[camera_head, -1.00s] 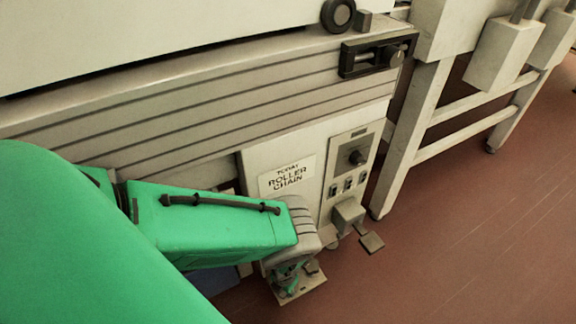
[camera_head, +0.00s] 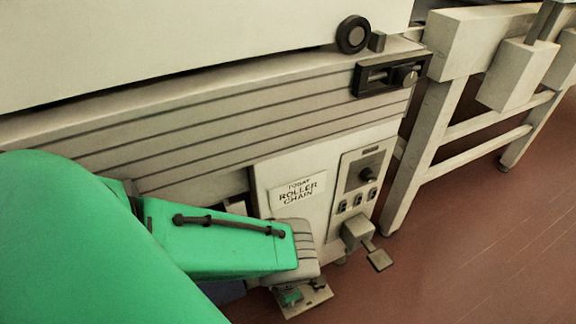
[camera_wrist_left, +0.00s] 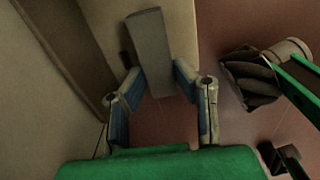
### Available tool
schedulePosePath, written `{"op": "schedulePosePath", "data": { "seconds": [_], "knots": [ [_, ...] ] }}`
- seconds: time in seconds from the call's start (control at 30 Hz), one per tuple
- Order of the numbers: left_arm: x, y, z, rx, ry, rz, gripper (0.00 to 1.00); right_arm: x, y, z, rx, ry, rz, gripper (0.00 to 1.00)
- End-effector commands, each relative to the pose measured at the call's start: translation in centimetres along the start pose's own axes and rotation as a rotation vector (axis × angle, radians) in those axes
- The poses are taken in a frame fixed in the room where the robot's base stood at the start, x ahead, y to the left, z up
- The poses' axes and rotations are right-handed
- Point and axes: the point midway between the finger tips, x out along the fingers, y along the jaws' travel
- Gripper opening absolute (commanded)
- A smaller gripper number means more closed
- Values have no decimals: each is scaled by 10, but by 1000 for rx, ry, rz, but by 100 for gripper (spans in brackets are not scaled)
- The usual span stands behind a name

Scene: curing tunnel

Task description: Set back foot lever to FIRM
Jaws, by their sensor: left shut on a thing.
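My left gripper (camera_head: 291,297) is low beside the machine's base in the head view, mostly hidden by my green forearm. A pale plate (camera_head: 318,297) shows around it near the floor. In the left wrist view the gripper's blue-padded fingers (camera_wrist_left: 157,74) are closed about the end of a grey bar (camera_wrist_left: 150,42), which looks like a lever. I cannot tell its setting, and no FIRM mark is readable. Another foot lever (camera_head: 379,260) sticks out from a grey box (camera_head: 357,231) to the right. My right gripper is not in view.
A control panel (camera_head: 362,180) with a knob and switches is above the right lever, next to a ROLLER CHAIN sign (camera_head: 297,190). A frame leg (camera_head: 415,150) stands to the right. The red-brown floor (camera_head: 460,250) is clear at the lower right.

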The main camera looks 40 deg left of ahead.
Motion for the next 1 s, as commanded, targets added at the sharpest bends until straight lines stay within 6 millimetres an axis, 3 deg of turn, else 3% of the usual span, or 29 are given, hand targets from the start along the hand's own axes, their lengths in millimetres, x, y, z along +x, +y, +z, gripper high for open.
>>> {"op": "schedulePosePath", "data": {
  "seconds": [0.2, 0.23, 0.3, 0.7, 1.0],
  "knots": [
    [1, -2, -4, 2, 6, -4, 0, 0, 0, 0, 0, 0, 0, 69],
    [1, -2, -4, 2, 6, -4, 28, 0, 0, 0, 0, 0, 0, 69],
    [1, -2, -4, 2, 6, -4, 45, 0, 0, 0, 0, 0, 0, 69],
    [-4, 1, 0, 0, 1, 1, 45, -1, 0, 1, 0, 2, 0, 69],
    [-39, 1, 0, -3, 3, 1, 45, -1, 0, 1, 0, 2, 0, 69]
  ]
}}
